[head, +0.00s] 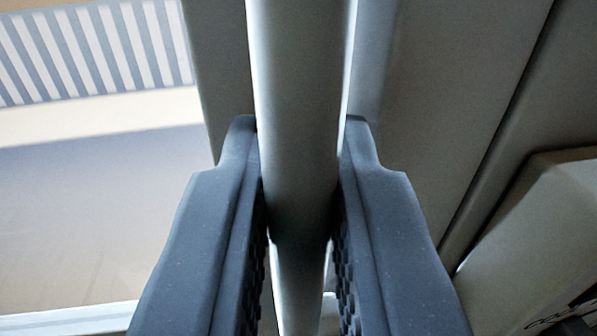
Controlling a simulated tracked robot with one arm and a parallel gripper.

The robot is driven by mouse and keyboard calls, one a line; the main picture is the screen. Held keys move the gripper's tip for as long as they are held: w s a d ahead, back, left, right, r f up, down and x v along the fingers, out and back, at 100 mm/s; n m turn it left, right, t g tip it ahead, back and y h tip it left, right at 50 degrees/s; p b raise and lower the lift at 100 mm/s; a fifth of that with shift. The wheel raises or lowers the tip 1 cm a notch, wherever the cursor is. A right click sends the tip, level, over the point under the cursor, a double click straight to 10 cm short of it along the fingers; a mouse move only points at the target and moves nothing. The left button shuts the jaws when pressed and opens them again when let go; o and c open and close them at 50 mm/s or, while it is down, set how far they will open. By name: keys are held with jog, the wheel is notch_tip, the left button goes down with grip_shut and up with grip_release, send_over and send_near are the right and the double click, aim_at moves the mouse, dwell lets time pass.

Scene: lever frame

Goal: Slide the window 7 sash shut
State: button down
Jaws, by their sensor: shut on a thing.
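My gripper (300,150) comes up from the bottom of the head view with two dark grey fingers. They are shut on a grey-green upright bar (301,85), which looks like the handle of the window sash. One finger lies along each side of the bar. The bar runs from the top edge down between the fingers. A grey-green upright frame member (222,60) stands behind and to the left of the bar. I cannot tell whether it is part of the sash or the fixed frame. No window number shows.
At left is a pale open or glazed area (90,215) with a striped grey-and-white panel (95,50) beyond it. At right is a wide flat grey panel (450,90) with a dark seam. A beige block (540,220) with partly cut-off lettering sits at lower right.

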jog(key=shift+w+d, duration=0.1)
jog(key=shift+d, duration=0.65)
jog(key=shift+r, duration=0.15)
jog(key=c, duration=1.5)
grip_release()
jog(key=shift+d, duration=0.2)
jog(key=shift+c, duration=0.2)
jog(key=shift+a, duration=0.1)
jog(key=s+b, duration=0.3)
jog(key=s, duration=1)
jog(key=shift+s+d+f, duration=0.2)
jog(key=shift+s+d, duration=0.05)
jog(key=shift+d, duration=0.05)
